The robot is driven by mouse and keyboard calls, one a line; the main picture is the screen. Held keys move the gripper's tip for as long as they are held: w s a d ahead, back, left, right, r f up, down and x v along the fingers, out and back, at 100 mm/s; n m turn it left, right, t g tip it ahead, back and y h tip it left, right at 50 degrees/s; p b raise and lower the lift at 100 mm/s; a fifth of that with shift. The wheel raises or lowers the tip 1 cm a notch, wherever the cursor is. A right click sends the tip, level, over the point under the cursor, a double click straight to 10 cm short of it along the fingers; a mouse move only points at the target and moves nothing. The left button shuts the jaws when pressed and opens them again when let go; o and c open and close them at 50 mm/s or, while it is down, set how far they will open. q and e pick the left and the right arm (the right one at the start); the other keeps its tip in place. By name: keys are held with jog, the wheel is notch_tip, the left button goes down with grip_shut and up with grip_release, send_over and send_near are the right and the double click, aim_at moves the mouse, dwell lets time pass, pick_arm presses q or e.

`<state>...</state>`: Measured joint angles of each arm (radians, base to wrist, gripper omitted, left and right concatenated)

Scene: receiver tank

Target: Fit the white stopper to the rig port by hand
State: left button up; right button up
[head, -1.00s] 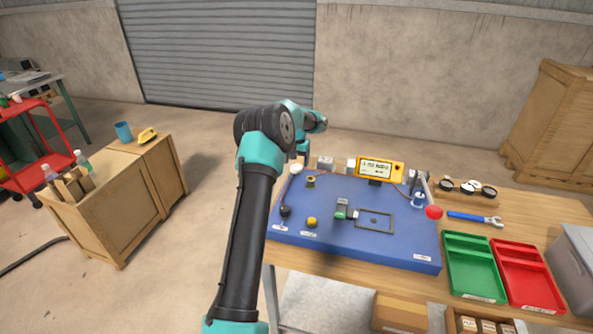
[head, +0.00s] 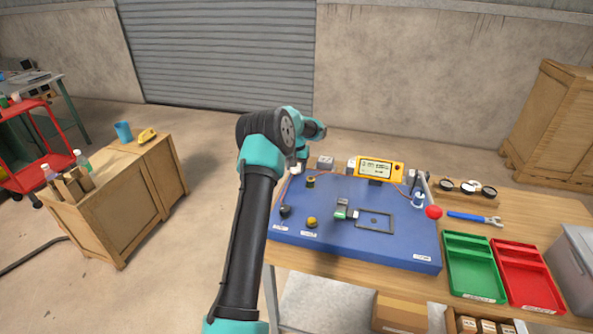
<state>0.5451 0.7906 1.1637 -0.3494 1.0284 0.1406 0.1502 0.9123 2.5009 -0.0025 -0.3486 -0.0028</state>
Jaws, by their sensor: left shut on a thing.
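My left gripper (head: 299,164) is at the far left corner of the blue rig board (head: 340,240), pointing down, small and partly hidden by my own wrist. It is shut on a small white piece (head: 296,170), which looks like the white stopper. A small dark and brass ring-shaped fitting (head: 310,182) stands on the board just right of and nearer than the gripper. I cannot tell which fitting is the port, or whether the white piece touches anything. My right gripper is not in view.
A yellow display unit (head: 379,168) stands at the board's back edge. A black knob (head: 285,211), a yellow knob (head: 311,222) and a grey frame (head: 376,221) are on the board. Green (head: 474,297) and red (head: 531,303) trays and a blue-handled wrench (head: 474,218) lie right.

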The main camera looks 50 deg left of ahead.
pick_arm(q)
grip_shut()
jog(key=shift+r, duration=3)
jog(key=shift+d, duration=0.1)
jog(key=s+d+r+m, duration=0.1)
jog(key=d+r+m, duration=0.2)
jog(key=d, duration=0.6)
jog(key=m, duration=0.2)
jog(key=shift+r+m, duration=0.3)
jog(key=shift+m, duration=0.1)
